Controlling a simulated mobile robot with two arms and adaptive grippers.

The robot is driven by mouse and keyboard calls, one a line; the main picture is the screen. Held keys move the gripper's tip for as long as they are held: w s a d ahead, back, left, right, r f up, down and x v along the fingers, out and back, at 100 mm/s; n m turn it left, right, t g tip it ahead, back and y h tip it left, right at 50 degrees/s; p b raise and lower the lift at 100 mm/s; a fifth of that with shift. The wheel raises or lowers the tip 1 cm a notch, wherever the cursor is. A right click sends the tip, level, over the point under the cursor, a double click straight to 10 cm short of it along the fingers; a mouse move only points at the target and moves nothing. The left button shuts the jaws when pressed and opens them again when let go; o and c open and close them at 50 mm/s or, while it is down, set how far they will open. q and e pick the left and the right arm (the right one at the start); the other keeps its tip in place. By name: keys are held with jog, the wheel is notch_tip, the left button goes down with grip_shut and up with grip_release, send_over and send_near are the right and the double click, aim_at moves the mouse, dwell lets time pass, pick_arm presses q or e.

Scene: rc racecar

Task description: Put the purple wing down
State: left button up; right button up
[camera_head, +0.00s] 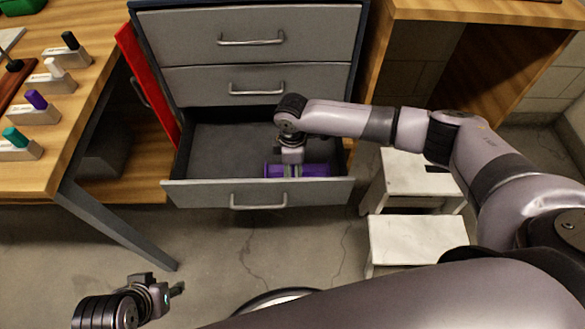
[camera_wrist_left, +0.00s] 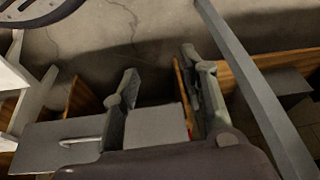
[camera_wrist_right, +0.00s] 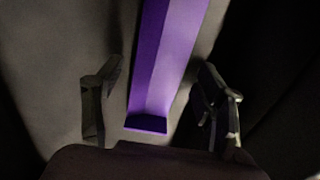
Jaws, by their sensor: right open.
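The purple wing (camera_head: 315,170) lies in the open bottom drawer (camera_head: 225,145), close to the drawer's front panel. My right gripper (camera_head: 291,171) is down in the drawer at the wing. In the right wrist view the wing (camera_wrist_right: 168,60) runs between the two spread fingers, with a visible gap on each side, so the gripper is open around it. Its contact with the drawer floor is partly hidden by my gripper. My left gripper (camera_head: 172,291) is over the floor at the lower left, open and empty; its spread fingers show in the left wrist view (camera_wrist_left: 160,85).
Two closed drawers (camera_head: 250,38) are above the open one. A red panel (camera_head: 148,85) stands left of the cabinet. A wooden table (camera_head: 85,75) at the left holds several coloured markers in holders. White steps (camera_head: 415,240) stand at the right. The drawer's left part is empty.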

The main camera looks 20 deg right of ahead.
notch_tip(320, 180, up, 6)
jog(key=shift+f+p, duration=0.1)
jog(key=shift+p, duration=0.9)
pick_arm(q)
jog(key=shift+g, duration=0.4)
jog(key=x, duration=0.1)
jog(key=p+x, duration=0.1)
jog(key=x, duration=0.2)
jog(key=shift+s+f, duration=0.2)
jog(key=shift+s, duration=0.1)
pick_arm(e)
notch_tip(320, 180, up, 6)
jog(key=shift+f, duration=0.1)
